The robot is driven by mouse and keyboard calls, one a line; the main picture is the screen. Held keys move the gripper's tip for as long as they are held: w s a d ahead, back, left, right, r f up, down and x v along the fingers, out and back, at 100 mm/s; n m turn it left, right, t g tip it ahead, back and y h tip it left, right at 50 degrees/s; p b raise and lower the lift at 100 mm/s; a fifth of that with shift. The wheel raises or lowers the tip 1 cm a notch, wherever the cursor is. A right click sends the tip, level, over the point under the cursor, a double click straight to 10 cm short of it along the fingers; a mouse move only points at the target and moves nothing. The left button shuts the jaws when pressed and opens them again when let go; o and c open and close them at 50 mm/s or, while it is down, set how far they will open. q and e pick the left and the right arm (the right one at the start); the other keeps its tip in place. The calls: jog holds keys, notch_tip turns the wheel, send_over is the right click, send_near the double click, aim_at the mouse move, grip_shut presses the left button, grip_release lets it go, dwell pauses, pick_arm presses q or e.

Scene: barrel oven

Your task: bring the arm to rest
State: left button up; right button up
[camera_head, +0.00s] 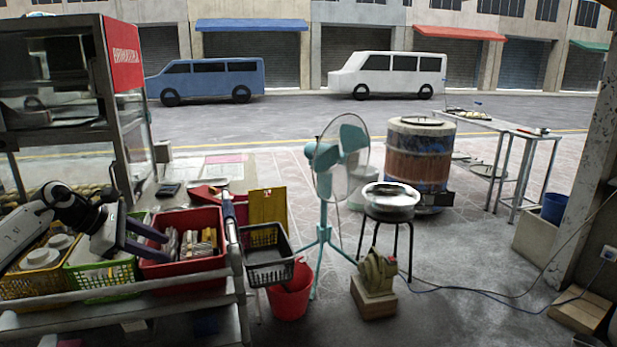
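My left arm comes in from the left edge, and its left gripper (152,241) is over the baskets on the cart. Its two dark fingers point right and stand apart with nothing seen between them. They are over the left part of the red basket (185,268), which holds several upright items. I cannot tell whether the fingers touch the basket. My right arm and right gripper are not in view.
Yellow (40,288) and green (100,280) baskets flank the red one on the left. A black basket (268,272), red bucket (290,300), teal fan (325,240) and stool with a pot (390,205) stand to the right. The barrel oven (420,160) is farther back. Floor at right is partly clear.

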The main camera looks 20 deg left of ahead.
pick_arm(q)
jog(key=w+d+n+t+h, duration=0.2)
jog(key=d+n+t, duration=0.3)
jog(key=d, duration=0.9)
jog(key=w+d+n+t+h, duration=0.25)
jog(key=d+n, duration=0.45)
jog(key=d, duration=0.6)
jog(key=s+a+f+n+g+y, duration=0.1)
jog(key=s+f+n+y, duration=0.55)
jog(key=n, duration=0.55)
jog(key=s+f+n+g+y, duration=0.2)
jog(key=s+f+n+y, duration=0.2)
jog(key=s+f+n, duration=0.55)
jog(key=s+d+f+n+g+h, duration=0.15)
jog(key=s+f+n+g, duration=0.35)
jog(key=s, duration=0.8)
jog(key=s+d+n+g, duration=0.35)
jog(key=s+n, duration=0.35)
jog(key=s, duration=0.6)
jog(key=w+d+f+t+h, duration=0.1)
jog(key=w+d+f+t, duration=0.1)
jog(key=f, duration=0.3)
jog(key=w+d+f+t+h, duration=0.1)
jog(key=w+d+f+t, duration=0.1)
jog(key=f, duration=0.4)
jog(key=shift+w+d+t+h, duration=0.4)
jog(key=shift+w+d, duration=0.2)
jog(key=shift+d, duration=0.2)
